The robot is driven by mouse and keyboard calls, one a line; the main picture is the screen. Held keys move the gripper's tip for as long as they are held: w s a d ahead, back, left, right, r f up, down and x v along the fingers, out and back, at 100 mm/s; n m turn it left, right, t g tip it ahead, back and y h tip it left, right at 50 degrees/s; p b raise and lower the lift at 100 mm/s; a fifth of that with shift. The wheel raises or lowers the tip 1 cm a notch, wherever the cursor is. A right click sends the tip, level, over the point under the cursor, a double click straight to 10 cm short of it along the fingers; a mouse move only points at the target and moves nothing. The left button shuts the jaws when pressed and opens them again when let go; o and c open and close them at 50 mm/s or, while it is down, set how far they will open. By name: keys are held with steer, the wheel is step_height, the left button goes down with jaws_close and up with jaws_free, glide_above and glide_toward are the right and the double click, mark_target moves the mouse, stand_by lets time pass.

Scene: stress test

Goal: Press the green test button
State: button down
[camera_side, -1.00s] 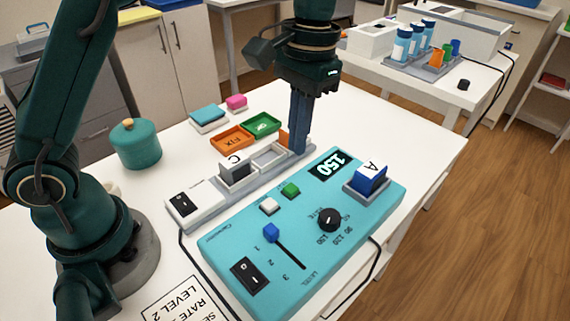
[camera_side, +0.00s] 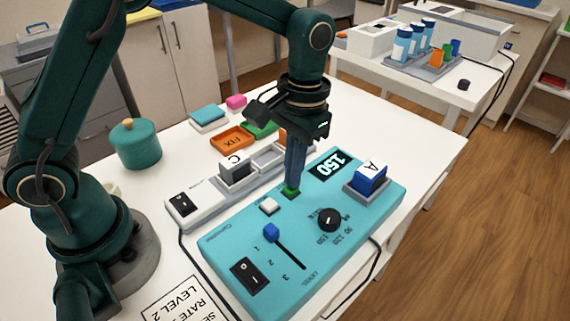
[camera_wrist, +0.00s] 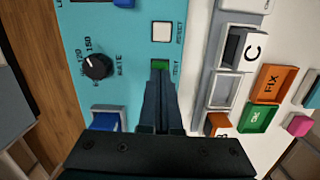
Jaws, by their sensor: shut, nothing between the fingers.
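The green test button (camera_side: 291,192) sits on the turquoise console (camera_side: 228,247), beside the white reset button (camera_side: 268,206). My gripper (camera_side: 294,184) is shut and empty, pointing down with its tips at the green button and covering part of it. In the wrist view the green button (camera_wrist: 160,66) shows just beyond my fingertips (camera_wrist: 159,84), next to the word TEST. I cannot tell whether the tips touch it or hover just above.
An orange FIX tray (camera_side: 232,138) lies farther back.

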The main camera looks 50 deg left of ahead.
steer(key=shift+f, duration=0.55)
steer(key=shift+w+r, duration=0.3)
steer(key=shift+w, duration=0.45)
steer(key=shift+w+r, duration=0.25)
steer(key=shift+w, duration=0.5)
steer(key=shift+w+r, duration=0.15)
steer(key=shift+r, duration=1.15)
steer(key=shift+w+r, duration=0.1)
steer(key=shift+r, duration=1.15)
